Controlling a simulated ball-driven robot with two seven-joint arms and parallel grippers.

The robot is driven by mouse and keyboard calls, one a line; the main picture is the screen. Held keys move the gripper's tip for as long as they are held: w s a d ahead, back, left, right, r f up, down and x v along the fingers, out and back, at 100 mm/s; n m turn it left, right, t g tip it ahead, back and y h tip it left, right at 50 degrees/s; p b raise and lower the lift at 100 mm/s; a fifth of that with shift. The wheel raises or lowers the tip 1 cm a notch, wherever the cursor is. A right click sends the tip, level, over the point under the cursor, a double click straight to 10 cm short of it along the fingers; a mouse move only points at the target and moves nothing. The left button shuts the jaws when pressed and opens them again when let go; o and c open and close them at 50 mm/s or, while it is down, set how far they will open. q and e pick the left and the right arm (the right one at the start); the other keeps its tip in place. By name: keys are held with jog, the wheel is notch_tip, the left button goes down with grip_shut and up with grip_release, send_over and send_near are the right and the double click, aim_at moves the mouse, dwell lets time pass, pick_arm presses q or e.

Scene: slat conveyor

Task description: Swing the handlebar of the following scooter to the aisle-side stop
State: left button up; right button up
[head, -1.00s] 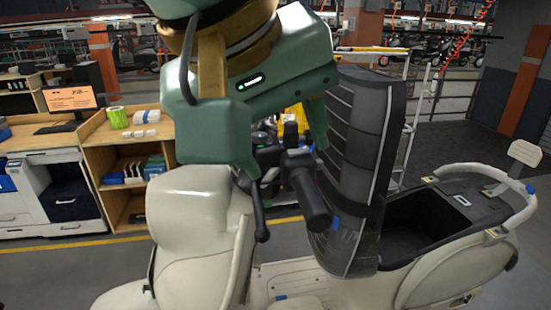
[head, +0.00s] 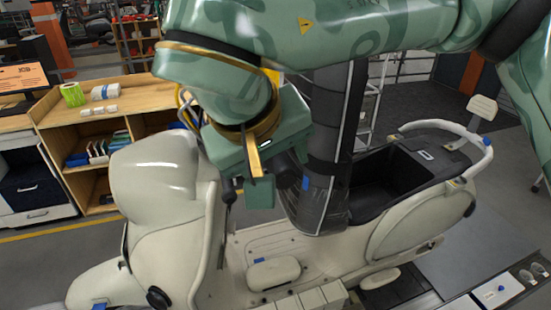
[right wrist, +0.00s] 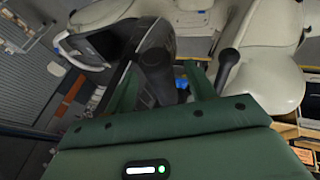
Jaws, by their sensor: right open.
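The cream scooter (head: 155,175) stands across the head view, front at left and seat box at right. My right gripper (head: 258,182) is at its handlebar and hides most of it. A dark grip end (head: 228,190) shows just left of the gripper. In the right wrist view the gripper (right wrist: 163,85) is open, with one black handlebar grip (right wrist: 158,68) between its green fingers in the picture. A second black grip (right wrist: 229,68) lies outside the right finger. Whether the fingers touch the grip I cannot tell. My left gripper is out of view.
A tall dark padded panel (head: 325,125) rises just behind the handlebar, close to my right gripper. A wooden shelf unit (head: 55,115) stands at the left behind the scooter. Bare floor (head: 45,265) lies at the lower left.

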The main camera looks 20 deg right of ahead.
jog(key=c, duration=1.1)
jog(key=shift+s+d+f+b, duration=0.1)
jog(key=shift+d+f+b, duration=0.25)
jog(key=shift+d, duration=0.2)
jog(key=shift+d+f+n+t+b, duration=0.15)
jog(key=shift+d+f+n+t, duration=0.15)
jog(key=shift+d, duration=0.3)
jog(key=shift+d+f+n+t+b, duration=0.2)
jog(key=shift+d+f+t, duration=0.15)
jog(key=shift+d, duration=0.2)
jog(key=shift+n+t+y, duration=0.35)
jog(key=shift+n+y, duration=0.25)
jog(key=shift+d+f+b, duration=0.35)
jog(key=shift+d+f, duration=0.15)
jog(key=shift+d, duration=0.4)
jog(key=shift+d+f+b, duration=0.35)
jog(key=shift+d+f, duration=0.1)
jog(key=shift+d, duration=0.55)
